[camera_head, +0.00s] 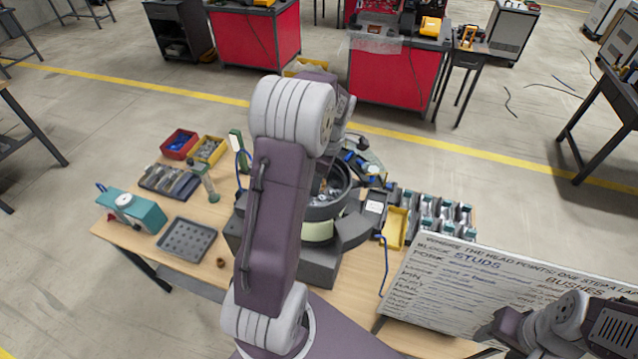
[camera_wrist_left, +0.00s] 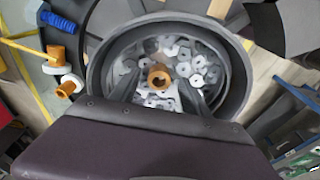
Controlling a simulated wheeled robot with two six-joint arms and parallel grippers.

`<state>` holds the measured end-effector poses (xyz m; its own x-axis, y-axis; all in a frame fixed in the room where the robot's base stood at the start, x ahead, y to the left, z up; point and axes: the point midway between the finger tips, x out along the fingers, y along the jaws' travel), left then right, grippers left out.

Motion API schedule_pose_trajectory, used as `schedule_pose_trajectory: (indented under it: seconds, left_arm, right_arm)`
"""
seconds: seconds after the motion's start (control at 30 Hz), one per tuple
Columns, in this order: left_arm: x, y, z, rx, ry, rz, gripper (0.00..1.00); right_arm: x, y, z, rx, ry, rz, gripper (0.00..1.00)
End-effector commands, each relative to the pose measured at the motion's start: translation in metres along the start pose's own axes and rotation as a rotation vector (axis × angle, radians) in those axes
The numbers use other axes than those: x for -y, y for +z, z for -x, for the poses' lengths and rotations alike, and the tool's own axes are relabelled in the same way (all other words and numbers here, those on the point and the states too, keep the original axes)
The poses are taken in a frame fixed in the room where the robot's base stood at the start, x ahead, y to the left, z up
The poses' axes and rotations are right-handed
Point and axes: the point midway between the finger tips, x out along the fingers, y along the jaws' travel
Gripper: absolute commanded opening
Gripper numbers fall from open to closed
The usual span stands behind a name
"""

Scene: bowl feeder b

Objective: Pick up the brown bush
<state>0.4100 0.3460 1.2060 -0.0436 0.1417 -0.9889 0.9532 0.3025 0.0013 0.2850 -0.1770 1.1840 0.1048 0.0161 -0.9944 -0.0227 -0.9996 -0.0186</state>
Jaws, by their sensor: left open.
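A brown bush (camera_wrist_left: 159,77), a short ring with a hole, lies in the dark round bowl (camera_wrist_left: 243,85) among several grey metal parts. My left gripper (camera_wrist_left: 159,86) is over the bowl, its two dark fingers apart on either side of the brown bush. I cannot tell whether they touch it. In the head view my left arm covers much of the bowl (camera_head: 345,203) and hides the left gripper and the bush in it. Another small brown ring (camera_head: 221,262) lies on the table. My right arm shows at bottom right, and its jaws are not clear.
A grey tray (camera_head: 187,240), a teal device (camera_head: 132,211), and red (camera_head: 179,144) and yellow (camera_head: 207,150) bins stand left of the bowl. A written board (camera_head: 440,290) leans at the front right. Orange-brown round pieces (camera_wrist_left: 56,55) are outside the bowl.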

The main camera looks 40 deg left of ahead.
Motion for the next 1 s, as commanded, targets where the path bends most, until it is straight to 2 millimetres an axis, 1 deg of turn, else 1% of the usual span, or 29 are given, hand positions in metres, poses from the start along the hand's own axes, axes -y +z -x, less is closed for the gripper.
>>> schedule_pose_trajectory:
  seconds: [0.03, 0.07, 0.1, 0.17, 0.2, 0.23, 0.5, 0.6, 0.73, 0.83, 0.87, 1.0]
  left_arm:
    - [0.000, 0.000, 0.000, 0.000, 0.000, 0.000, 0.55]
    - [0.000, 0.000, 0.000, 0.000, 0.000, 0.000, 0.47]
    - [0.000, 0.000, 0.000, 0.000, 0.000, 0.000, 0.35]
    - [0.000, 0.000, 0.000, 0.000, 0.000, 0.000, 0.19]
    - [0.000, 0.000, 0.000, 0.000, 0.000, 0.000, 0.08]
    - [0.000, 0.000, 0.000, 0.000, 0.000, 0.000, 0.00]
    - [0.000, 0.000, 0.001, 0.000, 0.001, 0.000, 0.00]
    - [-0.001, 0.000, 0.004, 0.000, 0.002, 0.000, 0.00]
    - [-0.001, -0.002, 0.018, 0.000, 0.005, 0.001, 0.00]
    - [-0.002, -0.005, 0.035, 0.000, 0.007, 0.002, 0.00]
    - [-0.002, -0.007, 0.041, 0.000, 0.007, 0.002, 0.00]
    - [-0.019, -0.039, 0.054, -0.001, 0.003, 0.006, 0.00]
  right_arm:
    - [0.000, 0.000, 0.000, 0.000, 0.000, 0.000, 0.52]
    - [0.000, 0.000, 0.000, 0.000, 0.000, 0.000, 0.52]
    - [0.000, 0.000, 0.000, 0.000, 0.000, 0.000, 0.52]
    - [0.000, 0.000, 0.000, 0.000, 0.000, 0.000, 0.52]
    - [0.000, 0.000, 0.000, 0.000, 0.000, 0.000, 0.52]
    - [0.000, 0.000, 0.000, 0.000, 0.000, 0.000, 0.52]
    - [0.000, 0.000, -0.001, 0.000, 0.000, 0.000, 0.52]
    - [0.000, 0.000, -0.003, 0.000, 0.000, 0.000, 0.52]
    - [0.000, 0.001, -0.009, 0.000, 0.000, 0.000, 0.52]
    - [0.000, 0.002, -0.016, 0.000, 0.000, 0.000, 0.52]
    - [0.000, 0.002, -0.018, 0.000, 0.000, 0.000, 0.52]
    - [0.000, 0.002, -0.020, 0.000, 0.000, 0.000, 0.52]
